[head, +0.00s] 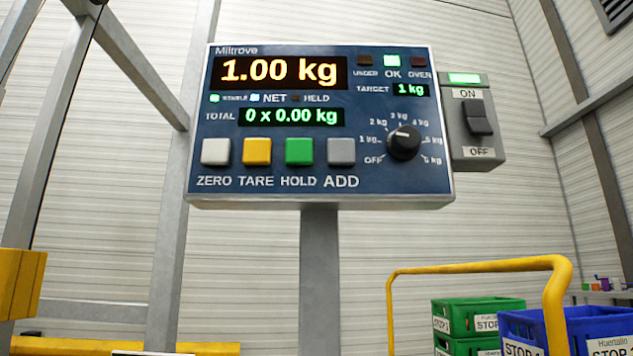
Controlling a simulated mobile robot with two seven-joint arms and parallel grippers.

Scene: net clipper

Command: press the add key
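The add key is the grey square button (341,151) above the word ADD on the blue panel (300,190) of the weighing display. It is the rightmost in a row with the white zero key (216,151), yellow tare key (257,151) and green hold key (299,151). The main readout (279,72) shows 1.00 kg. The total line (291,116) shows 0 x 0.00 kg. Neither gripper is in view, and nothing covers the keys.
A black dial (404,143) sits right of the keys. A grey ON/OFF switch box (474,122) with a lit green lamp is beside the panel. A grey post (319,280) carries the panel. A yellow rail (470,267) and green (480,306) and blue crates (570,325) stand lower right.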

